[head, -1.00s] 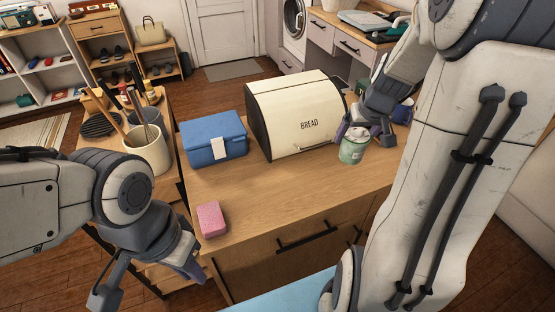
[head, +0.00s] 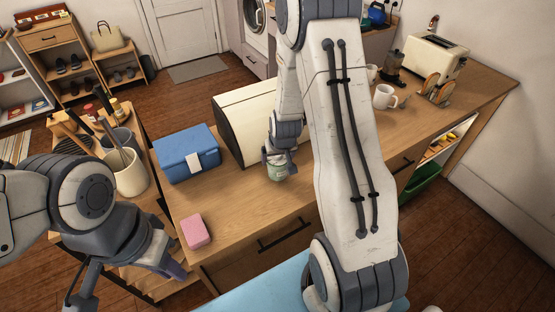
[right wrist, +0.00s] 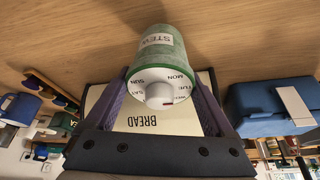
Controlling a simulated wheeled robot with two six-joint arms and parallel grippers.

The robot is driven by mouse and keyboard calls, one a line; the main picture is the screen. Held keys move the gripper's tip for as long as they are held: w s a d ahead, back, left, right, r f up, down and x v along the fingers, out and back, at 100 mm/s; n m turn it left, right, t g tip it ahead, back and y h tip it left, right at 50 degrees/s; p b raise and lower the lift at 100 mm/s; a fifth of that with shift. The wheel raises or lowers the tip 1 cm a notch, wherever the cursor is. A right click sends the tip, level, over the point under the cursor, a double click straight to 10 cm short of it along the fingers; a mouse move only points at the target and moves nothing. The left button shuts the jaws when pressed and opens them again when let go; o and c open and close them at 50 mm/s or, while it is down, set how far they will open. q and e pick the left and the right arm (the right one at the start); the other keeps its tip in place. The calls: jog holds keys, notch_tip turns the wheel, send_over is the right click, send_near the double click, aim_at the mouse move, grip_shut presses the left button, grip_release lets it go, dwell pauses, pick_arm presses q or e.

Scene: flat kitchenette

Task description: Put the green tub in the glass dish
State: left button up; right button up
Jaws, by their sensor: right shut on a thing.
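The green tub (head: 278,172) is a small round container with a pale lid. In the right wrist view the tub (right wrist: 165,52) shows a "STEW" label and a white lid with day names. My right gripper (head: 278,158) is shut on it, with a finger on each side, in front of the bread bin; I cannot tell how high it is above the counter. My left gripper (head: 125,283) is open and empty at the lower left, beside the counter. I cannot make out a glass dish in either view.
On the counter (head: 235,215) are a cream bread bin (head: 240,112), partly hidden by my right arm, a blue box (head: 187,153) and a pink sponge (head: 196,232). A white mug (head: 384,97) and a toaster (head: 436,55) stand further right. Bare wood lies around the sponge.

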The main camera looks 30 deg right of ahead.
jog(key=shift+f, duration=1.1)
jog(key=shift+f, duration=0.1)
jog(key=shift+f, duration=0.15)
jog(key=o, duration=1.5)
jog(key=shift+c, duration=0.2)
jog(key=shift+r, duration=0.2)
